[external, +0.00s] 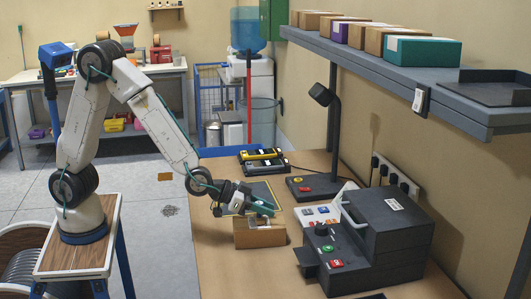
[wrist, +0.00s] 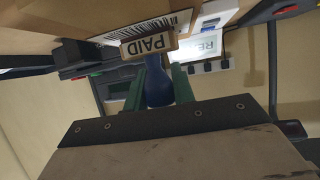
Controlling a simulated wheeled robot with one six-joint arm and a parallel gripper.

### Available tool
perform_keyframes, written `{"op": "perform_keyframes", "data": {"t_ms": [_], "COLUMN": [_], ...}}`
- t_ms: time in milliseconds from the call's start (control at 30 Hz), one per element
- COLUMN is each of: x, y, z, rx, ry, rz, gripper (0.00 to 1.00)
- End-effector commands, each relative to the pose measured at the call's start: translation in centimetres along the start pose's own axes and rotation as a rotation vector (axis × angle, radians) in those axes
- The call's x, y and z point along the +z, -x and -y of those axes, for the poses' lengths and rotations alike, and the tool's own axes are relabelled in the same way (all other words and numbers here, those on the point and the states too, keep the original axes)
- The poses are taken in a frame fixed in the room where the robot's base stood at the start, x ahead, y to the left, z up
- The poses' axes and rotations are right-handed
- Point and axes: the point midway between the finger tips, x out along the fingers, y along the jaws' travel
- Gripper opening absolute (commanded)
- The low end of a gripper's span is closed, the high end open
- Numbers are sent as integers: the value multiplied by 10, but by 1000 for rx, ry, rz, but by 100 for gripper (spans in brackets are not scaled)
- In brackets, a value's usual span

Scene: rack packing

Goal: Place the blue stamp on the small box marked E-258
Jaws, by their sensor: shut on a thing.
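My gripper (external: 262,208) reaches over the work table with its green fingers just above a small cardboard box (external: 260,236). In the wrist view the fingers (wrist: 158,84) are shut on the blue handle of a stamp (wrist: 155,88). The stamp's wooden head reads PAID and points away from the fingers. The cardboard box (wrist: 65,14) fills the upper left of the wrist view, with a barcode label close behind the stamp head. I cannot tell whether the head touches the box. The marking E-258 is not legible. The stamp is not distinct in the external view.
A dark machine (external: 385,240) with buttons stands right of the box. A shelf (external: 400,72) with several boxes hangs above. The table's near-left surface (external: 222,270) is clear.

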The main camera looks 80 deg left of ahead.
Motion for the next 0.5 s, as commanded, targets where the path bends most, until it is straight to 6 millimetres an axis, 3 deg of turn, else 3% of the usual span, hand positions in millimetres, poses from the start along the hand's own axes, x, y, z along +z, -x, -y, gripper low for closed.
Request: {"op": "perform_keyframes", "data": {"t_ms": [33, 100, 500], "x": [0, 0, -3], "y": [0, 0, 9], "z": [0, 0, 0], "rx": [0, 0, 1], "ry": [0, 0, -1], "rz": [0, 0, -1], "gripper": [33, 47, 47]}}
